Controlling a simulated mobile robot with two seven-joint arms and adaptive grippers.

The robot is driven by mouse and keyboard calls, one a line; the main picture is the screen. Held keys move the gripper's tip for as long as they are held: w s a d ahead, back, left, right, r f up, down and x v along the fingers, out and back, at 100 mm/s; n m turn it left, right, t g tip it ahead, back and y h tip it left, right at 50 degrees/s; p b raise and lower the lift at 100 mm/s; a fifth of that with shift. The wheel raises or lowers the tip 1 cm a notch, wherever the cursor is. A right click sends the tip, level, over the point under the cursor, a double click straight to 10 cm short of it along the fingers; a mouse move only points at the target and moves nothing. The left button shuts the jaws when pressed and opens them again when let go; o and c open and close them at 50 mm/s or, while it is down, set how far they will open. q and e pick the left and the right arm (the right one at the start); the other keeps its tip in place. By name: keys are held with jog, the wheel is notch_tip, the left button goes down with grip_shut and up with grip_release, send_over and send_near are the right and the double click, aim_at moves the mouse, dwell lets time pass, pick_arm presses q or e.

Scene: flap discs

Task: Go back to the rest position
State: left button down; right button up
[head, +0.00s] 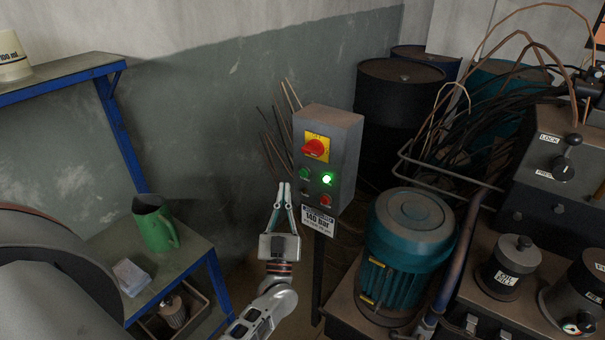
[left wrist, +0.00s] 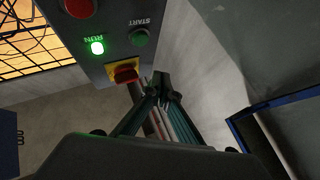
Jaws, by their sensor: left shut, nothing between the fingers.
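My left gripper (head: 284,190) is shut and empty. In the head view it points up, just left of the grey control box (head: 345,150). In the left wrist view its fingertips (left wrist: 163,90) are together below the box (left wrist: 115,45). The box carries a red rotary switch on a yellow plate (head: 315,147), a lit green RUN lamp (head: 327,180), a green START button (head: 305,173) and a red button (head: 324,200). I cannot tell whether the fingers touch the box. My right gripper does not show.
A blue-framed shelf (head: 60,80) and a low bench with a green jug (head: 155,224) stand at left. A teal motor (head: 405,245) and a hydraulic unit (head: 555,165) stand at right. Dark drums (head: 395,105) and loose rods or hoses fill the back.

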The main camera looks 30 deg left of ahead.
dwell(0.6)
pick_arm(q)
jog(key=s+d+f+m+g+h, duration=0.3)
jog(key=s+d+f+m+h, duration=0.2)
jog(key=d+f+m+h, duration=0.5)
jog(key=s+d+f+g+h, duration=0.2)
jog(key=s+d+f+g, duration=0.1)
jog(key=s+f, duration=0.6)
jog(key=s+d+f+g+h, duration=0.2)
jog(key=s+f+g, duration=0.3)
jog(key=s+f, duration=0.3)
jog(key=shift+s+d+f+g, duration=0.3)
jog(key=shift+s+d+f, duration=0.05)
jog(key=shift+d, duration=0.5)
